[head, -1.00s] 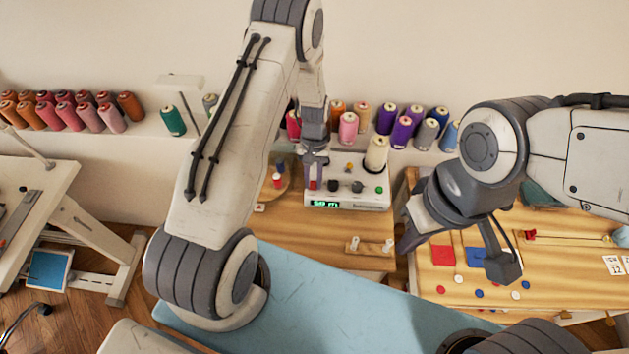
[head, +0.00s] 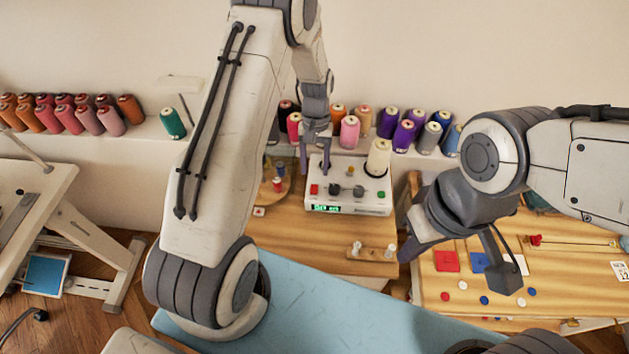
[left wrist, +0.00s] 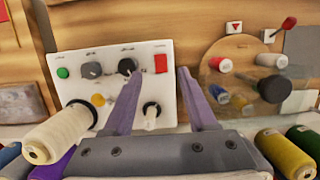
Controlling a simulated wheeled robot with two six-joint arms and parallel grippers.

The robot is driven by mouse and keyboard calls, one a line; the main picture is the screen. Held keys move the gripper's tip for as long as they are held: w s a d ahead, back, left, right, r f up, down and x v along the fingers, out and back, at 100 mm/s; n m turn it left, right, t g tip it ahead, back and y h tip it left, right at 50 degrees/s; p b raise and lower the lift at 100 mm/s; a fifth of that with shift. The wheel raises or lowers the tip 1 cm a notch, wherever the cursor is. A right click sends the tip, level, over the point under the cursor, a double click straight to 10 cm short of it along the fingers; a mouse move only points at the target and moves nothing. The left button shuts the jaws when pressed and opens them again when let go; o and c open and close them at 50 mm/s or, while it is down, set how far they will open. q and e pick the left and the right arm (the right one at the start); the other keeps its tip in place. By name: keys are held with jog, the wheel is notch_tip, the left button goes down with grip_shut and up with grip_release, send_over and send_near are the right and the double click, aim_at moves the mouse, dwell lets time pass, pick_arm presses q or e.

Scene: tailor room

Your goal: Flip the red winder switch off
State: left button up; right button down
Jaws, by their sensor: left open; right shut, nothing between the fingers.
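The white winder box (head: 375,202) stands on the wooden table, with a lit green display on its front. Its red switch (head: 314,189) is a small red block at the box's left end, and it also shows in the left wrist view (left wrist: 161,64). I cannot tell which way it is set. My left gripper (head: 315,170) is open and empty above and behind the switch. In the left wrist view its fingertips (left wrist: 160,75) point at the switch, one on each side, apparently apart from it. My right gripper (head: 408,250) is shut and empty, well to the right.
The box also carries dark knobs (head: 347,190), a green button (head: 381,195) and a cream thread cone (head: 378,158). A round wooden stand (head: 272,190) with small spools is left of the box. Several cones line the shelf behind. The table in front is mostly clear.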

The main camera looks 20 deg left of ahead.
pick_arm(q)
jog(key=v, duration=0.4)
jog(key=shift+b, duration=0.3)
pick_arm(e)
jog(key=shift+f, duration=0.5)
